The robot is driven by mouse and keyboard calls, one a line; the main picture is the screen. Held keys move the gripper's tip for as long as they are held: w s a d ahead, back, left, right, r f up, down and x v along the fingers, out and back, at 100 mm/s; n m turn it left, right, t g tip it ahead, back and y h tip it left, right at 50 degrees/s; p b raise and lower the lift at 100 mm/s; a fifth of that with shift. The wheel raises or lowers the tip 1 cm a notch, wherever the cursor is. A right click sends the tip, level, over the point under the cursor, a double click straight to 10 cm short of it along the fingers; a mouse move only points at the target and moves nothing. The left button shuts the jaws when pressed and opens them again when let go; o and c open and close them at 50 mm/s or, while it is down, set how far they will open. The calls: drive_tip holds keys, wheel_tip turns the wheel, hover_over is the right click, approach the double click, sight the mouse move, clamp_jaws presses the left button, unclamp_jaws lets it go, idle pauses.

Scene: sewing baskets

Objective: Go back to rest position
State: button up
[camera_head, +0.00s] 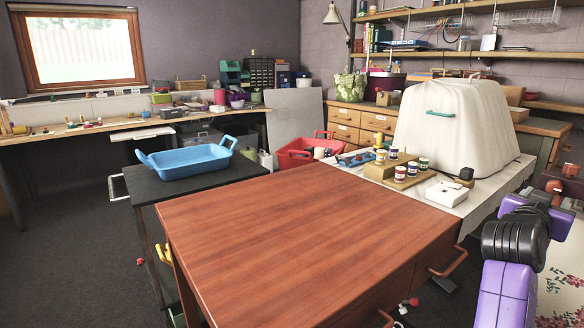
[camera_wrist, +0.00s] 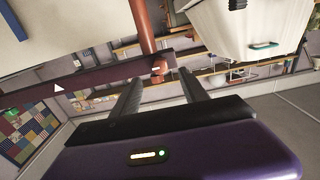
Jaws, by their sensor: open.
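My gripper (camera_wrist: 158,88) shows in the wrist view with its two dark fingers apart and nothing between them. Beyond the fingers the wrist view shows the room at a tilt, with a reddish-brown post and shelves. My purple and black arm (camera_head: 508,265) is at the right edge of the head view, beside the white worktop. My fingertips cannot be made out in the head view. A blue basket (camera_head: 190,158) stands on the black side table at the left, apart from my arm.
The reddish wooden tabletop (camera_head: 310,235) is bare. Behind it, a white cover (camera_head: 450,130) with a teal handle, thread spools (camera_head: 424,165) and a small white box (camera_head: 447,194) stand on the worktop. A red basket (camera_head: 298,155) sits behind the table. Open floor lies at the left.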

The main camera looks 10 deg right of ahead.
wheel_tip(320, 180, up, 4)
drive_tip(key=w+a+r+n+t, duration=0.1)
drive_tip(key=w+a+n+t, duration=0.1)
drive_tip(key=a+t, duration=0.1)
drive_tip(key=s+a+f+n+t+y, duration=0.25)
drive_tip(key=a+f, duration=0.25)
drive_tip(key=a, duration=0.3)
drive_tip(key=s+a+f+n+t+y, duration=0.2)
drive_tip(key=a+f+n+t+y, duration=0.2)
drive_tip(key=a+f, duration=0.3)
drive_tip(key=s+a+f+n+t+y, duration=0.3)
drive_tip(key=a+f+n+t, duration=0.1)
drive_tip(key=a, duration=0.5)
drive_tip(key=s+a+f+g+y, duration=0.2)
drive_tip(key=s+a+f, duration=0.35)
drive_tip(key=s, duration=0.45)
drive_tip(key=s+a+f+n+g+y, duration=0.1)
drive_tip(key=s+a+f+g+y, duration=0.2)
drive_tip(key=s+a, duration=0.6)
drive_tip(key=s+a+f+g+y, duration=0.15)
drive_tip(key=s+a+f, duration=0.35)
drive_tip(key=s, duration=0.7)
wheel_tip(320, 180, up, 27)
drive_tip(key=d+p, duration=0.1)
drive_tip(key=p, duration=2.6)
drive_tip(key=shift+d+f+t+y+p, duration=0.15)
drive_tip(key=shift+t+y+p, duration=0.15)
drive_tip(key=shift+t+p, duration=0.1)
drive_tip(key=shift+s, duration=0.1)
drive_tip(key=shift+c, duration=0.4)
